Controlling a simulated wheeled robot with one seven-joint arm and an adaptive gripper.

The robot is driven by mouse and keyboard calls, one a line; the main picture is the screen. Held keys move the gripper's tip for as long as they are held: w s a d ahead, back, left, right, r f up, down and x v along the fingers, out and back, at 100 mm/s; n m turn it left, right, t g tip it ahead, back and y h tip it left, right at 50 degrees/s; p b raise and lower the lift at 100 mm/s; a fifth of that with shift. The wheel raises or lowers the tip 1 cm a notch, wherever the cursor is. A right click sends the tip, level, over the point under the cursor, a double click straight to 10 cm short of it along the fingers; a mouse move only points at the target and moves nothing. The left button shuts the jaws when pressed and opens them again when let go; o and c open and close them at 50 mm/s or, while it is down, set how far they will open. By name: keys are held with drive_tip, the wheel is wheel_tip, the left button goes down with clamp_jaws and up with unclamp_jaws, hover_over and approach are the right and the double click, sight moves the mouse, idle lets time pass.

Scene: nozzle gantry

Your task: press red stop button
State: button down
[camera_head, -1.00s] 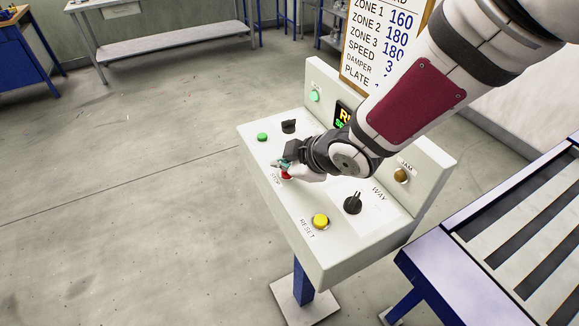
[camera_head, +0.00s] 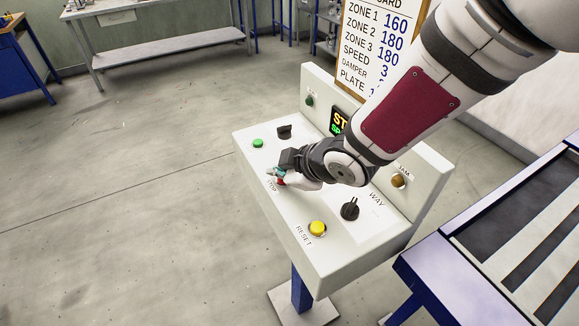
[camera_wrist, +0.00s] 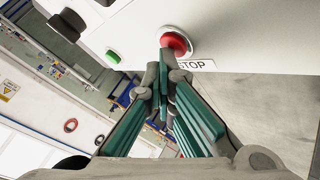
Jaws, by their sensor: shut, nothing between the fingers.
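The red stop button (camera_wrist: 176,42) shows in the wrist view on the pale panel, beside a "STOP" label. In the head view only a bit of its red (camera_head: 281,182) shows beside my gripper. My gripper (camera_head: 274,173) is shut and empty, with its fingertips down at the button. In the wrist view the closed tips (camera_wrist: 164,72) overlap the button's lower-left edge; I cannot tell whether they touch it. The panel's display (camera_head: 339,121) is partly hidden by my arm and shows yellow "ST" above green letters. The small green lamp (camera_head: 309,100) looks dark.
On the console (camera_head: 262,183) are a green button (camera_head: 258,143), a black knob (camera_head: 284,132), a yellow reset button (camera_head: 317,228), a "WAY" knob (camera_head: 350,209) and an amber "JAM" lamp (camera_head: 398,180). A slatted conveyor (camera_head: 475,235) stands at right. The floor left is open.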

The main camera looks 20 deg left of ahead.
sight(281, 181)
drive_tip(key=shift+r+p, duration=0.7)
drive_tip(key=shift+r, duration=0.2)
wheel_tip(281, 181, up, 5)
drive_tip(key=p, duration=0.4)
drive_tip(key=shift+p, duration=0.3)
idle(0.5)
